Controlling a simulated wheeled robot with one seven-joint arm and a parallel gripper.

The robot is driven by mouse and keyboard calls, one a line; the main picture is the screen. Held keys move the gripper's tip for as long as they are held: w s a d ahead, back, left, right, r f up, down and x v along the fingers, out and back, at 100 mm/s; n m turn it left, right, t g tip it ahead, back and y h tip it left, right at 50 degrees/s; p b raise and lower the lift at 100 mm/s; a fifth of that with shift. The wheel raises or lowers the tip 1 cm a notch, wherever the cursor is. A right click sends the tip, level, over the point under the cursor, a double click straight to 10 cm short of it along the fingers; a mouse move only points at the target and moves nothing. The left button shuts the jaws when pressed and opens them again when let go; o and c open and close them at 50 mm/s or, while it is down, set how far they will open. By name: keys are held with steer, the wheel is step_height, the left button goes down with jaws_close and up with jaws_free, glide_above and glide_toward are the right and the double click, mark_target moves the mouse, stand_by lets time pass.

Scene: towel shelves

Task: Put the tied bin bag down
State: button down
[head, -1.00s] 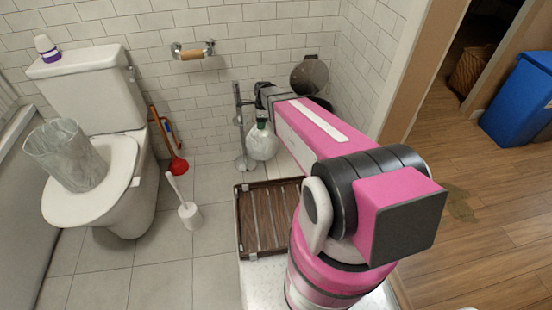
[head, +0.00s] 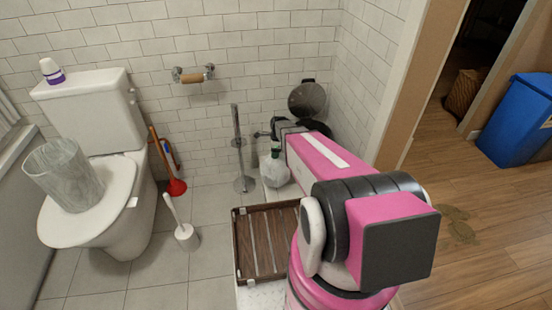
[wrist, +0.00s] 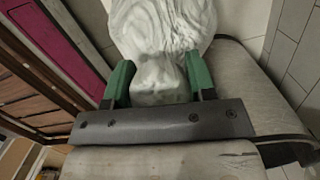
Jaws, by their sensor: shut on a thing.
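The tied bin bag (head: 275,171) is white and hangs below the end of my arm in the head view, near the back wall. It fills the top middle of the wrist view (wrist: 163,30). My gripper (wrist: 158,84) has its two green fingers shut on the gathered neck of the bag. In the head view my gripper (head: 275,149) is small and partly hidden by my arm. I cannot tell whether the bag's underside touches the floor.
A slatted wooden mat (head: 262,243) lies in front of the bag. A metal stand (head: 238,150) is just left of it, and an open-lidded pedal bin (head: 310,101) is behind right. A toilet brush (head: 187,236), plunger (head: 176,187) and toilet (head: 120,205) stand further left.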

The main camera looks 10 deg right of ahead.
mark_target(275, 165)
steer(key=shift+w+d+f, duration=0.15)
steer(key=shift+d+f, duration=0.1)
steer(key=shift+d, duration=0.1)
steer(key=shift+f, duration=2.1)
steer(key=shift+c, duration=2.3)
jaws_free()
